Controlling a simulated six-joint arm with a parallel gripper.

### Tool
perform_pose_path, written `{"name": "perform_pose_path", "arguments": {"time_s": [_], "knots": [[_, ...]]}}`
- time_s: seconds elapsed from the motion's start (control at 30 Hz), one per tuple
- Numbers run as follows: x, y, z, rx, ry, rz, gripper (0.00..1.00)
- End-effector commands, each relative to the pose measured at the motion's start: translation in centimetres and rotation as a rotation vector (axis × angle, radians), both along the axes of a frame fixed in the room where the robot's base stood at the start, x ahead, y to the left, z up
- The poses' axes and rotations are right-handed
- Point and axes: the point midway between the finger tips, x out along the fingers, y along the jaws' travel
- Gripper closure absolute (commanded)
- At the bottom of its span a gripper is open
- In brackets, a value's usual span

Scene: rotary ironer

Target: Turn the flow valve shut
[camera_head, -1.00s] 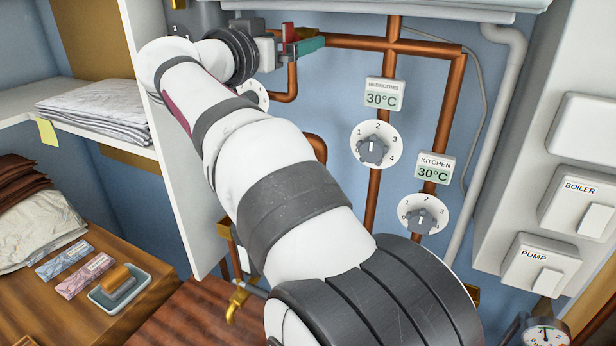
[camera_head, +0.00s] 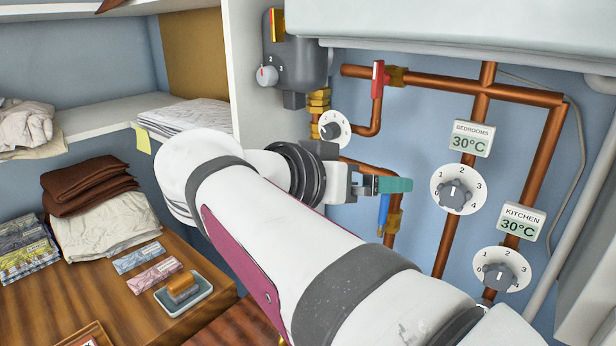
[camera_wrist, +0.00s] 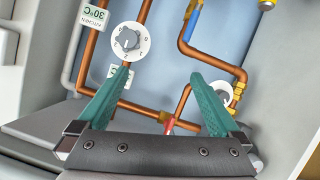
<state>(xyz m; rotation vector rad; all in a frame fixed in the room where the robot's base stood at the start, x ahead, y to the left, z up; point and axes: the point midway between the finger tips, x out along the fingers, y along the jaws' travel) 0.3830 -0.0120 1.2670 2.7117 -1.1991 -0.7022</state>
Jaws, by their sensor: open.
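No label names the flow valve. A valve with a red lever (camera_head: 377,80) sits on the upper copper pipe, its lever upright in the head view; part of it shows low in the wrist view (camera_wrist: 169,126). A valve with a blue lever (camera_head: 383,214) sits on a lower pipe; its lever lies along the pipe in the wrist view (camera_wrist: 193,25). My gripper (camera_head: 408,185) is below the red lever and in front of the upper end of the blue one. In the wrist view its teal fingers (camera_wrist: 158,75) are spread with nothing between them.
Numbered dials (camera_head: 454,194) (camera_head: 500,275) and 30°C displays (camera_head: 470,140) (camera_head: 521,221) are on the right. A small dial (camera_head: 332,130) and a grey pump (camera_head: 296,60) are left of the valves. A white cabinet (camera_head: 455,35) overhangs the pipes.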

Motion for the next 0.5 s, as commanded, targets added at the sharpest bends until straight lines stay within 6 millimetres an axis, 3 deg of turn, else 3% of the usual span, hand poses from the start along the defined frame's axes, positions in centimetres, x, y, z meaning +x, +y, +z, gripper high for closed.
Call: {"name": "perform_pose_path", "arguments": {"time_s": [0.2, 0.5], "knots": [[-2.9, -2.1, -4.9, 0.077, 0.197, -0.01, 0.0], [-7.8, -3.5, -11.3, 0.22, 0.439, -0.004, 0.0]]}}
